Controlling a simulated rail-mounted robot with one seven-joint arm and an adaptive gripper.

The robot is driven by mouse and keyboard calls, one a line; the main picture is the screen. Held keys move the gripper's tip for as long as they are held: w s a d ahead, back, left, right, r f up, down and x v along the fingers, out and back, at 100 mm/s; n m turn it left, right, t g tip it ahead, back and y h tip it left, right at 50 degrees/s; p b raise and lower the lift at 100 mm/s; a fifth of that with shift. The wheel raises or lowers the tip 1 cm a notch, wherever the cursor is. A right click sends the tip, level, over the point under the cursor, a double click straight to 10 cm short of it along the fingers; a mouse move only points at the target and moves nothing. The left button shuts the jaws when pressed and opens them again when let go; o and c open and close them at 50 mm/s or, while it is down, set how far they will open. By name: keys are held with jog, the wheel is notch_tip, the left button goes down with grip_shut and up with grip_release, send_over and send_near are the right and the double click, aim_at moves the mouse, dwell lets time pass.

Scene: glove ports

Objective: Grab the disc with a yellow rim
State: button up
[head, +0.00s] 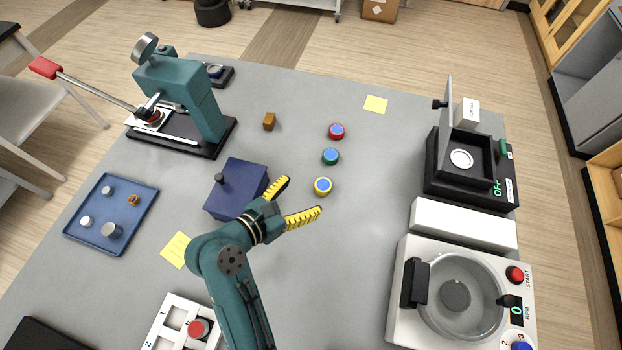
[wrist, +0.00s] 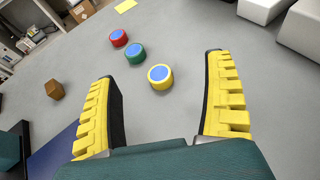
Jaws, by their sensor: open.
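The disc with a yellow rim (head: 323,186) has a blue top and lies flat on the grey table, nearest my gripper of three similar discs. In the wrist view the yellow-rimmed disc (wrist: 160,77) shows ahead, between the lines of the two fingers. My gripper (head: 304,199) is open and empty, with yellow ridged fingers; in the wrist view its fingers (wrist: 165,95) stand wide apart. The disc appears just beyond the fingertips, not between them. A green-rimmed disc (head: 330,156) and a red-rimmed disc (head: 337,131) lie in a row behind it, each with a blue top.
A dark blue box (head: 228,197) stands close left of my gripper. A brown block (head: 269,121) lies behind it. A teal press (head: 185,95) and blue tray (head: 92,232) are at left. A white machine (head: 412,325) stands at right. Table around the discs is clear.

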jog(key=n+y+b, duration=0.1)
jog(key=b, duration=0.2)
send_near(320, 188)
jog(key=v, duration=0.4)
jog(key=shift+s+f, duration=0.1)
jog(key=shift+s, duration=0.05)
jog(key=shift+s+a+f, duration=0.1)
jog(key=shift+s+a, duration=0.1)
jog(key=shift+a, duration=0.05)
jog(key=shift+t, duration=0.3)
jog(key=x, duration=0.5)
jog(key=b+x, duration=0.1)
jog(key=x, duration=0.5)
jog(key=shift+w+d+r, duration=0.1)
jog(key=shift+w+r, duration=0.05)
jog(key=shift+r, duration=0.05)
jog(key=b+x, duration=0.1)
jog(key=x, duration=0.4)
jog(key=shift+d+f+b, duration=0.15)
jog(key=shift+f+b, duration=0.1)
jog(key=shift+b, duration=0.15)
jog(key=c, duration=1.3)
